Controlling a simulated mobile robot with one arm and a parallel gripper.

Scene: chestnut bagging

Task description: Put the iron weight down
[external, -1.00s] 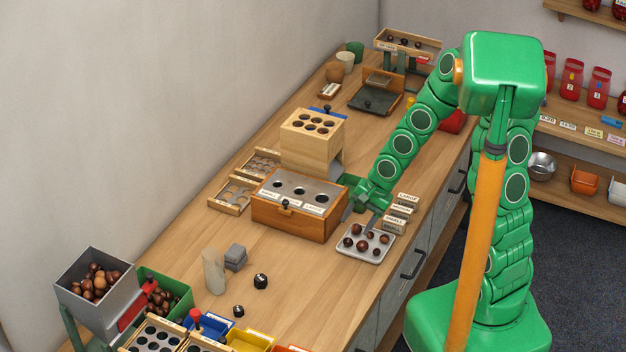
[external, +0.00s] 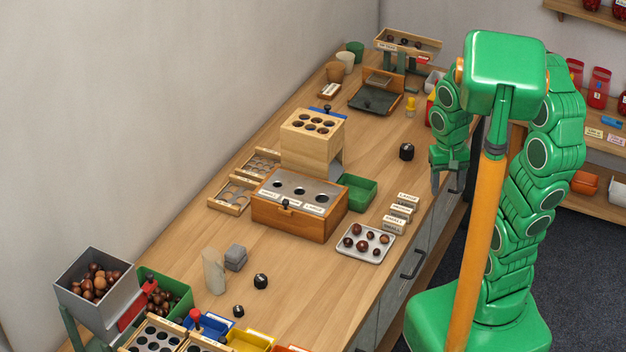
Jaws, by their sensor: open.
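A dark, short cylinder that looks like an iron weight (external: 407,151) stands upright on the wooden bench (external: 385,180), near its right edge. Two similar dark weights, a larger one (external: 261,281) and a smaller one (external: 238,311), stand on the near part of the bench. I cannot tell which of them is the task's weight. My gripper (external: 448,187) points down at the bench's right edge, right of the far weight and apart from it. Its fingers are open with nothing seen between them.
A metal tray of chestnuts (external: 375,254) and label blocks (external: 398,218) lie near the right edge. A green bin (external: 358,193) stands beside the wooden box with holes (external: 293,220). A grey block (external: 235,257) is near the front. Bench around the far weight is mostly clear.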

